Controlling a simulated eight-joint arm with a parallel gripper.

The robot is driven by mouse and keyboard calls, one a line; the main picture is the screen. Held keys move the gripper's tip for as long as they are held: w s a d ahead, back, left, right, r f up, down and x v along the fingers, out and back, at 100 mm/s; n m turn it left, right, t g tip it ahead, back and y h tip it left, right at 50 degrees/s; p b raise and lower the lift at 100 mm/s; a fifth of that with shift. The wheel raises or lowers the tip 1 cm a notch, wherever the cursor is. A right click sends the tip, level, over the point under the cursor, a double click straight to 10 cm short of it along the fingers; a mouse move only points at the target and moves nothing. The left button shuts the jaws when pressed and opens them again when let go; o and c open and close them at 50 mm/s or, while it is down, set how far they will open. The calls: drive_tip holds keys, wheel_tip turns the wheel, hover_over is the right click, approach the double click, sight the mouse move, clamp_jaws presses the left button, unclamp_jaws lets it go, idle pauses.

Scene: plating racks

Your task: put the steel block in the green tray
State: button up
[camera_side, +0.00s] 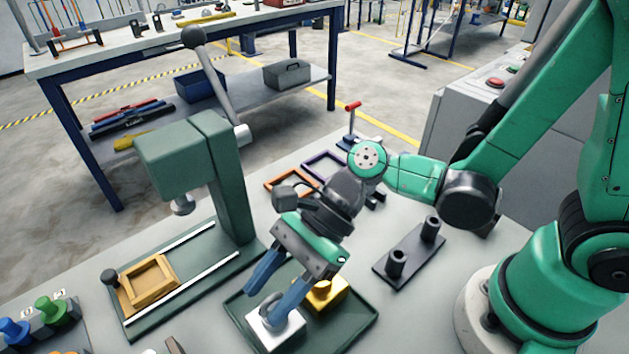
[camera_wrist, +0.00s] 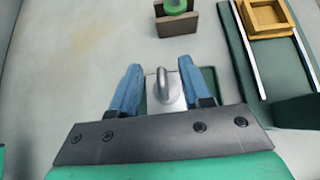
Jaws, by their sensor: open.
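The steel block (camera_side: 268,338) is a pale metal square with a ring handle on top. It appears within the left part of the dark green tray (camera_side: 345,328), though the fingers partly cover it. A gold block (camera_side: 333,292) with its own handle stands in the tray beside it. My gripper (camera_side: 265,300) points down over the steel block, its blue fingers apart. In the wrist view the steel block (camera_wrist: 164,100) and its handle show between the open fingers. A strip of the green tray (camera_wrist: 209,82) shows beside it. Whether the fingers touch the block is not clear.
A green press (camera_side: 225,175) with a lever stands left, a wooden frame (camera_side: 128,292) on its base. A dark plate with two posts (camera_side: 380,270) lies right. Orange (camera_side: 271,184) and purple frames lie behind. Blue and green knobs (camera_side: 50,310) are at lower left.

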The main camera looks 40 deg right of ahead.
drive_tip(key=v, duration=1.1)
drive_tip(key=w+d+n+t+h, duration=0.2)
drive_tip(key=d+n+h, duration=0.3)
drive_tip(key=n, duration=0.4)
drive_tip(key=w+d+n+t+h, duration=0.3)
drive_tip(key=d+n+t+h, duration=0.2)
drive_tip(key=d+n, duration=0.2)
drive_tip(key=shift+d+n+h, duration=0.35)
drive_tip(key=shift+n+h, duration=0.05)
drive_tip(key=shift+n, duration=0.5)
drive_tip(key=shift+f, duration=0.1)
